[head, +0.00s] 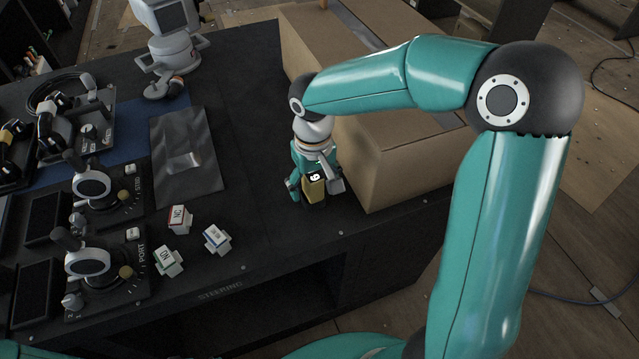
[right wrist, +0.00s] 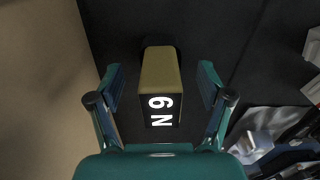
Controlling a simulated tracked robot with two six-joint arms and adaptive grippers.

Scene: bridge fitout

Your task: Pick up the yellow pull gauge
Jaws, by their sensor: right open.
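The yellow pull gauge (head: 315,190) stands on the dark console top beside the cardboard box. In the right wrist view the gauge (right wrist: 160,75) is a yellow block with a dark face marked with white characters, a 6 or 9 and an N. My right gripper (head: 315,185) is lowered over it, pointing down. In the right wrist view its two fingers (right wrist: 160,85) are open, one on each side of the gauge, with a gap visible on both sides. The gripper partly hides the gauge in the head view. My left gripper is not seen.
A large cardboard box (head: 400,165) stands close to the right of my right gripper. Small labelled blocks (head: 180,220) and throttle units (head: 88,262) lie to the left. A dark sheet (head: 200,165) lies on the console (head: 262,235). The console's front edge is near.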

